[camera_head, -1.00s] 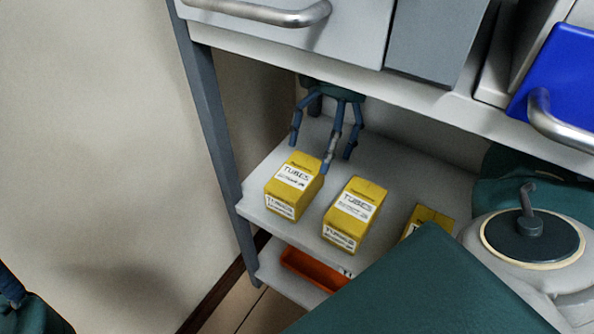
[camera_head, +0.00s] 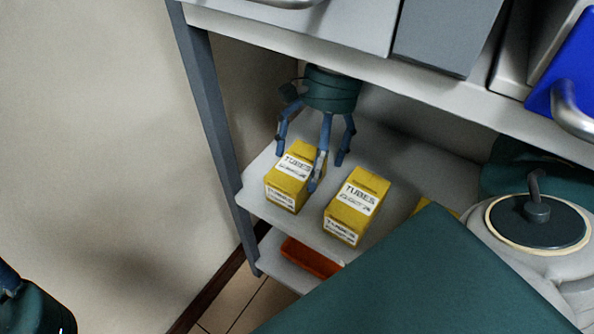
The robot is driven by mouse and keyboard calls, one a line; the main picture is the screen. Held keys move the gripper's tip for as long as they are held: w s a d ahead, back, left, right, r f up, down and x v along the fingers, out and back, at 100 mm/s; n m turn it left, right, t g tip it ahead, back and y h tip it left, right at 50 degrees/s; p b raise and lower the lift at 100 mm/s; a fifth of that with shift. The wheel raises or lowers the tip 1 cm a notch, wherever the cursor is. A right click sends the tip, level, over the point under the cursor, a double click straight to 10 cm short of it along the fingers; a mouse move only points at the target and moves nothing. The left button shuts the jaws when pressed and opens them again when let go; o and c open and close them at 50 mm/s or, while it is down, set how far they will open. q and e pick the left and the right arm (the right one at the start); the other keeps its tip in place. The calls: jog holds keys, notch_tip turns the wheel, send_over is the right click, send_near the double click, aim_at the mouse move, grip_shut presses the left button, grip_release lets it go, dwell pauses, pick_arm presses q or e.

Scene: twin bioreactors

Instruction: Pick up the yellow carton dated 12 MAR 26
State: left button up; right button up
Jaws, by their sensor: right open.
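A yellow carton (camera_head: 281,196) labelled TUBES stands at the left on the upper open shelf; its date is too blurred to read surely. A second yellow carton (camera_head: 343,224) stands to its right; its date seems to include OCT. A third yellow carton (camera_head: 424,205) is mostly hidden behind my green arm part. My right gripper (camera_head: 311,166) is open, with its blue fingers spread over and around the left carton's back and right side. Whether they touch it is unclear. Part of my left gripper or wrist (camera_head: 25,305) shows at the lower left edge; its fingers are not clear.
The shelf (camera_head: 400,155) has a grey upright post (camera_head: 208,105) close at the left and a drawer unit low overhead. An orange tray (camera_head: 310,258) lies on the shelf below.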

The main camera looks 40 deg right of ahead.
aim_at(286, 184)
jog(key=shift+s+a+f, duration=0.2)
jog(key=shift+s+a, duration=0.05)
jog(key=shift+a, duration=0.25)
jog(key=shift+s+a+f, duration=0.2)
jog(key=shift+a, duration=0.3)
jog(key=shift+f+b, duration=0.25)
jog(key=shift+b, duration=0.05)
jog(key=c, duration=1.4)
jog(key=shift+o, duration=0.2)
jog(key=shift+r, duration=0.1)
jog(key=shift+a+r, duration=0.1)
jog(key=shift+r, duration=0.05)
